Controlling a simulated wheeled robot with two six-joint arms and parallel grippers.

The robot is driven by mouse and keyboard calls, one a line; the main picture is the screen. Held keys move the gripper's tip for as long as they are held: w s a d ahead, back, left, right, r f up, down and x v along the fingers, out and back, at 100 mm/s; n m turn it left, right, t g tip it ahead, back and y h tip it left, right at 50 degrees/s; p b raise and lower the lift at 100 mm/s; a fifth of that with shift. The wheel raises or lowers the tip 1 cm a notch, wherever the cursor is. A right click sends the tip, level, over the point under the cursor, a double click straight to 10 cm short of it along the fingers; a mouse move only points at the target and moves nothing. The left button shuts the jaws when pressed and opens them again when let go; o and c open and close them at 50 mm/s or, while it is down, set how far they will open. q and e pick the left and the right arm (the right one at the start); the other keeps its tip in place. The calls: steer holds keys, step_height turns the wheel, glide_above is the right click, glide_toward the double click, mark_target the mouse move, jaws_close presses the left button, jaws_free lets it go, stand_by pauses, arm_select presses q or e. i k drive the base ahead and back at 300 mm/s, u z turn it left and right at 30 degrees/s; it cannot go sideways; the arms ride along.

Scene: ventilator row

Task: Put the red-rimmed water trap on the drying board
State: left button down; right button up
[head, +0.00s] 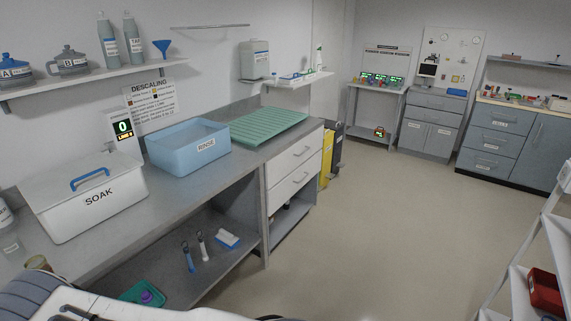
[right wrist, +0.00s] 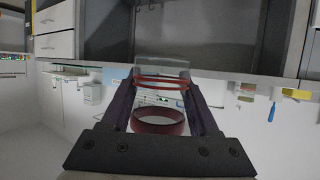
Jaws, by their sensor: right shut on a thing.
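The red-rimmed water trap (right wrist: 160,72), a clear cup with red bands, is between the fingers of my right gripper (right wrist: 162,90) in the right wrist view. The gripper is shut on it. A dark red ring (right wrist: 158,122) shows nearer the palm. The trap and the right gripper do not show in the head view. The drying board (head: 268,126) is a green ribbed board lying flat and empty on the counter, right of the rinse tub. My left gripper is in neither view.
The blue RINSE tub (head: 188,148) and white SOAK box (head: 85,195) stand on the grey counter (head: 150,205). A brown-rimmed cup (head: 38,263) is at the near left. A lower shelf holds brushes and a teal tray (head: 142,292). The floor right of the counter is clear.

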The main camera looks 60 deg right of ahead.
mark_target(269, 127)
steer(key=z, duration=0.6)
steer(key=i, duration=0.6)
steer(key=z, duration=1.45)
steer(key=i, duration=2.15)
steer(key=u, duration=0.35)
